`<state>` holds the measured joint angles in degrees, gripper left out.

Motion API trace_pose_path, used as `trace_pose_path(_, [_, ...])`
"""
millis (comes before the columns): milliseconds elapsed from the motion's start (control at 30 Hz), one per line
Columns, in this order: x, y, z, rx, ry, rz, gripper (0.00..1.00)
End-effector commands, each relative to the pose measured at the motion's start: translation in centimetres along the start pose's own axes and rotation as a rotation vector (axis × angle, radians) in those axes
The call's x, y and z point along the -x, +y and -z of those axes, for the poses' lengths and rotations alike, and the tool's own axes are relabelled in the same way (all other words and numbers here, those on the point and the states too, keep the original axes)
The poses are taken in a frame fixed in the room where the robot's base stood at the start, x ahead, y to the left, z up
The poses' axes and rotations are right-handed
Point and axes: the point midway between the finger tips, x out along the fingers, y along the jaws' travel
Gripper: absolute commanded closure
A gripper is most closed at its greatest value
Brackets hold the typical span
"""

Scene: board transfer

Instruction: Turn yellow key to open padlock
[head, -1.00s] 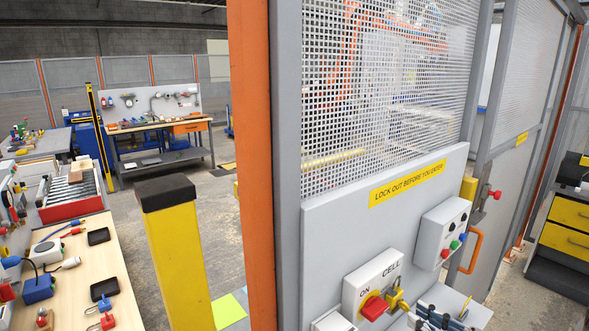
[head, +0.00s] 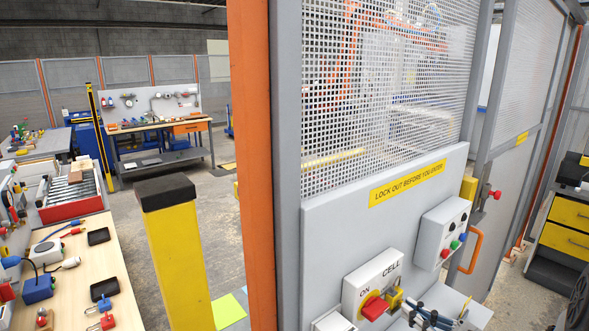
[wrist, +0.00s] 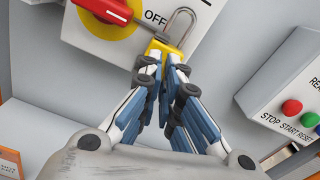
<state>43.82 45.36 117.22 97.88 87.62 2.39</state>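The yellow padlock (wrist: 166,52) with its grey shackle (wrist: 181,20) hangs at the red-handled switch (wrist: 108,10) in the wrist view. In the head view the padlock (head: 394,299) is beside the red handle (head: 375,309). My gripper (wrist: 165,72) is at the padlock's lower end, its blue-and-white fingers brought close together with a thin yellow sliver between the tips. The key itself is mostly hidden by the fingertips. I cannot tell whether the shackle is released. In the head view my gripper (head: 415,309) is just right of the padlock.
The switch is on a grey panel (head: 335,235) under a mesh fence. A button box (head: 441,232) with coloured buttons and an orange door handle (head: 470,250) lie to the right. A yellow post (head: 180,260) and workbench (head: 75,280) are to the left.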

Motion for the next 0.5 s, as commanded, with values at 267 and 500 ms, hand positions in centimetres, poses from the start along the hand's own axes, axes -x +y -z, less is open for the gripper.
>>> trace_pose_path(267, [0.01,0.00,0.00,0.000,0.000,0.000,1.00])
trace_pose_path(500, [0.01,-0.04,-0.13,-0.030,0.000,0.000,1.00])
